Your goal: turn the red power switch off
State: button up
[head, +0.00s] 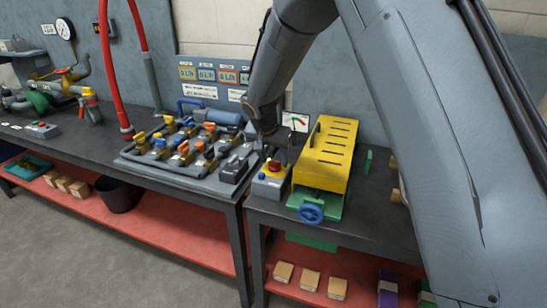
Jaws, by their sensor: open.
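The red power switch (274,166) sits on a yellow plate on top of a small grey box (268,187), near the front of the right-hand bench. My arm comes down from the upper right, and my gripper (273,148) hangs just above and behind the switch. The gripper is open with nothing seen in it. The fingers are small and dark here, so I cannot tell whether they touch the switch. I cannot read which position the switch is in.
A yellow slotted cover (327,154) on a green base with a blue handwheel (311,213) stands close right of the box. A tray (151,165) of valves and padlocks lies to the left. A small panel meter (296,121) stands behind. My arm hides the right side.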

jog(key=shift+w+f, duration=0.1)
jog(key=shift+f, duration=0.05)
jog(key=c, duration=1.1)
